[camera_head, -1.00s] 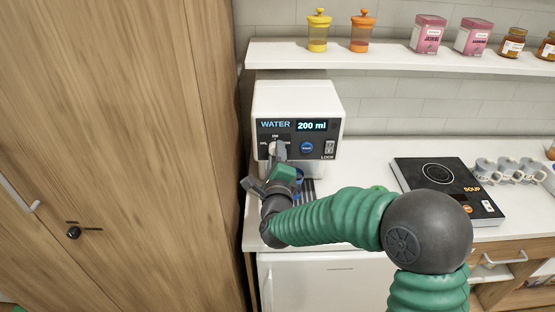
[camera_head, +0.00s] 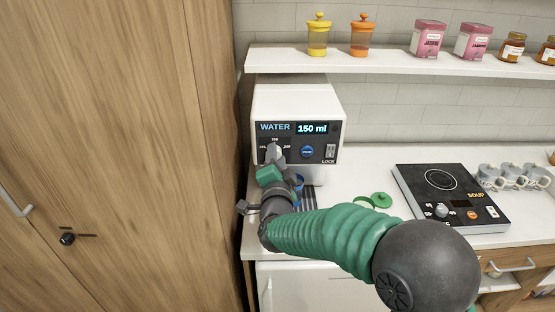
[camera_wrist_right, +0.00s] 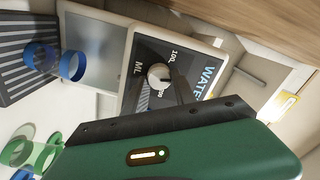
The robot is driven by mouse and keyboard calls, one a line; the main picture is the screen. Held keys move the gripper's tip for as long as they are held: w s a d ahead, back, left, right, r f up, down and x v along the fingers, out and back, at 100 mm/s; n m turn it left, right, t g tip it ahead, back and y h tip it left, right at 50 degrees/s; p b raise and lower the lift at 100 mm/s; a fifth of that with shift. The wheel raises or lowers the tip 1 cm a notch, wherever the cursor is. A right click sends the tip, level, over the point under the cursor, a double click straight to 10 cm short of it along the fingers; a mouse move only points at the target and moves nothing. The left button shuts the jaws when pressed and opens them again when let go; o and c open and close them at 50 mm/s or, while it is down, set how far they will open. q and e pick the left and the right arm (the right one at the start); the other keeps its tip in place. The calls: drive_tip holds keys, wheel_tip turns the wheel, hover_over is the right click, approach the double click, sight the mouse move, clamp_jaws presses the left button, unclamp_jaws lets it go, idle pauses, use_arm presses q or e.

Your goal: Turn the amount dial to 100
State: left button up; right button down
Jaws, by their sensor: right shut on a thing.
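The white water dispenser (camera_head: 320,101) stands on the counter against the wall; its display (camera_head: 312,128) reads 150 ml. The amount dial (camera_wrist_right: 159,76) is a pale round knob on the dark front panel, seen in the right wrist view. My right gripper (camera_head: 271,152) is shut on the dial, at the left of the panel. A blue round button (camera_head: 307,151) and a LOCK switch (camera_head: 330,151) sit right of the dial. My left gripper is in no view.
A black soup hotplate (camera_head: 432,179) and several mugs (camera_head: 511,174) stand on the counter to the right. A shelf (camera_head: 390,60) with jars and boxes runs above. A wooden cabinet (camera_head: 120,120) stands close on the left.

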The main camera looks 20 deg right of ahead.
drive_tip(key=n, duration=0.3)
drive_tip(key=n+p, duration=0.1)
drive_tip(key=n, duration=0.3)
drive_tip(key=f+n+p, duration=0.1)
drive_tip(key=n, duration=0.3)
drive_tip(key=shift+s+a, duration=0.1)
drive_tip(key=shift+a, duration=0.25)
drive_tip(key=shift+f, duration=0.1)
drive_tip(key=c, duration=1.3)
unclamp_jaws()
drive_tip(key=shift+c, duration=0.2)
drive_tip(key=o, duration=0.3)
drive_tip(key=shift+r, duration=0.35)
